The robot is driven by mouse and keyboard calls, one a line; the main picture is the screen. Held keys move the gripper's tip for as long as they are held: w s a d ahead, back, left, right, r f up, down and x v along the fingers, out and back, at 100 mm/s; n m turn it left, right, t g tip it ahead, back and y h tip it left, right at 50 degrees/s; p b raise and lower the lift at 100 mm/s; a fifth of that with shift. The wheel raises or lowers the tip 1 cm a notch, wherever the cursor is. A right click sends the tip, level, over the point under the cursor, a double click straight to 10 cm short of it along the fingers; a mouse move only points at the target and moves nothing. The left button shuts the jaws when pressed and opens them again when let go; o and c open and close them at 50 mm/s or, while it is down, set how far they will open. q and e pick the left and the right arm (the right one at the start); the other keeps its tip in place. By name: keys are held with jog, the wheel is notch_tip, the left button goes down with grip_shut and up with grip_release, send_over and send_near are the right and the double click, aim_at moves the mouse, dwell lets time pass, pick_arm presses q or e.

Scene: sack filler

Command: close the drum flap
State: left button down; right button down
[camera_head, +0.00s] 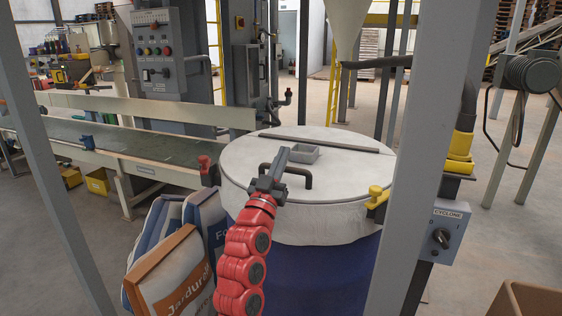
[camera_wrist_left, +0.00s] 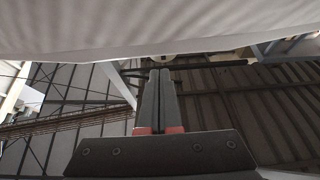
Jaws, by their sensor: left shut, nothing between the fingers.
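The drum (camera_head: 310,270) is dark blue, with a pale liner hanging over its rim. Its round pale top (camera_head: 345,170) carries a dark bar across the far part. The drum flap (camera_head: 250,160), the near part of this top, looks flat in the head view. A dark handle (camera_head: 304,176) is on it, partly hidden behind my left gripper. My left gripper (camera_head: 283,153) is shut and empty, in front of or over the handle; I cannot tell whether it touches. In the left wrist view its fingers (camera_wrist_left: 160,75) are together below a pale surface. My right gripper is not in view.
Grey posts (camera_head: 412,160) stand left and right. Printed sacks (camera_head: 170,265) lean left of the drum. A yellow clamp (camera_head: 376,197) and the cyclone switch box (camera_head: 443,236) are at right. A conveyor (camera_head: 130,145) runs behind left.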

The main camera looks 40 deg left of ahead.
pick_arm(q)
jog(key=v, duration=0.9)
jog(key=shift+s, duration=0.1)
